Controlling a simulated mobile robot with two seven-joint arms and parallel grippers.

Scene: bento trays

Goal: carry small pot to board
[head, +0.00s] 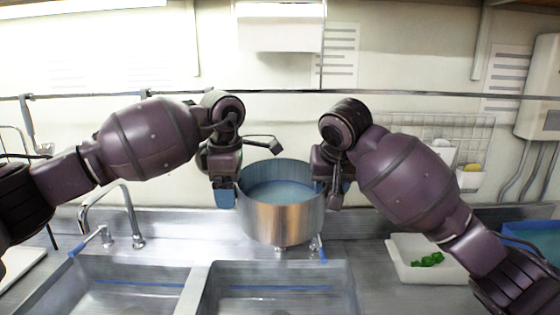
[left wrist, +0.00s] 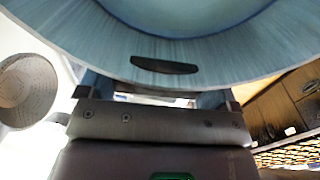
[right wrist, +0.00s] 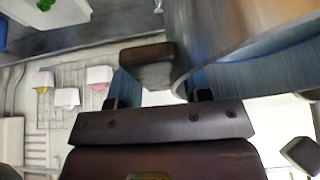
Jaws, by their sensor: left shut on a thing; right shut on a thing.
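The small pot (head: 283,220) is a round steel pot, open at the top, with a grey-blue inside. It is upright between my two grippers, over the back edge of the sink. My left gripper (head: 226,192) is shut on the pot's left side; the pot's rim and a dark slot-like mark fill the top of the left wrist view (left wrist: 200,70). My right gripper (head: 335,195) is shut on the pot's right side, at a dark handle (right wrist: 148,66). A pale flat board (head: 20,268) shows partly at the lower left edge, cut off by the frame.
A double sink (head: 197,290) lies in front below the pot. A faucet (head: 130,220) stands at its left. A white tray with green pieces (head: 400,268) stands to the right, and a blue bin (head: 535,240) is at the far right. A wire rack hangs on the wall.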

